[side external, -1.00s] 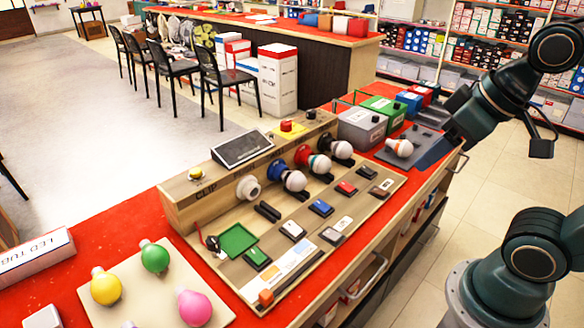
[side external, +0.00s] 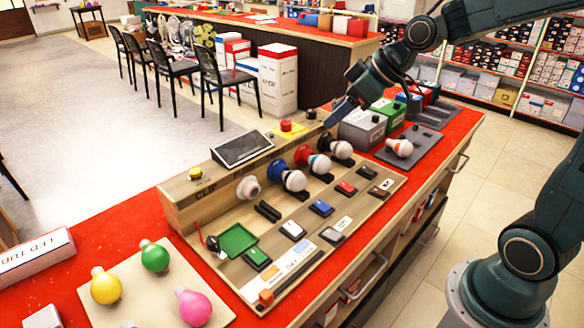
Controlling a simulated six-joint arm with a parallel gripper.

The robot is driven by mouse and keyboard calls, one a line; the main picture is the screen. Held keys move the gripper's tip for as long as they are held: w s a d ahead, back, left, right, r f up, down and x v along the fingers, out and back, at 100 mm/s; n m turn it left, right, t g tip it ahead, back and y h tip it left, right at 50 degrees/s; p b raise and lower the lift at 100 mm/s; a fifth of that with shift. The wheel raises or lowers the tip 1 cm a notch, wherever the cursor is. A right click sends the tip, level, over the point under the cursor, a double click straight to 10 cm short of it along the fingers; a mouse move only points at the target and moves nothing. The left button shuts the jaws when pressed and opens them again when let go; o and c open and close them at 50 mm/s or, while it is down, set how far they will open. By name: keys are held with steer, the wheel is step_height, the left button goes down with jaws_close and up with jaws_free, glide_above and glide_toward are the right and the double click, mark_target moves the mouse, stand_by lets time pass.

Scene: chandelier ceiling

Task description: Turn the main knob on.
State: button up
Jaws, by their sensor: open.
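A wooden electrical board (side external: 185,215) stands on the red-topped bench. A small black knob (side external: 311,114) is on its raised back ledge at the far right end, next to a red button on a yellow plate (side external: 287,127). My gripper (side external: 330,121) is just right of the knob, pointing down and left, and looks slightly above the ledge. It is open and seems empty; its fingers are small here, and I cannot tell whether they touch anything. The knob's pointer position is too small to read.
Bulbs in sockets (side external: 293,180) and coloured switches (side external: 320,208) cover the board. A dark screen (side external: 242,149) sits on the ledge. A grey box (side external: 361,129) and a green box (side external: 388,114) stand close to my gripper. Loose coloured bulbs (side external: 155,256) lie at front left.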

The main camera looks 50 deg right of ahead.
steer(key=w+d+f+t+y, duration=0.2)
steer(key=w+d+f, duration=0.4)
steer(key=w, duration=0.4)
steer(key=t, duration=0.3)
glide_toward(287, 122)
steer(key=v, duration=0.3)
steer(key=shift+s+d+f, duration=0.2)
steer(key=shift+d+f, duration=0.05)
steer(key=shift+y, duration=0.3)
steer(key=shift+x, duration=6.85)
steer(key=shift+w+d+r, duration=0.1)
steer(key=shift+c, duration=0.4)
steer(key=c, duration=0.9)
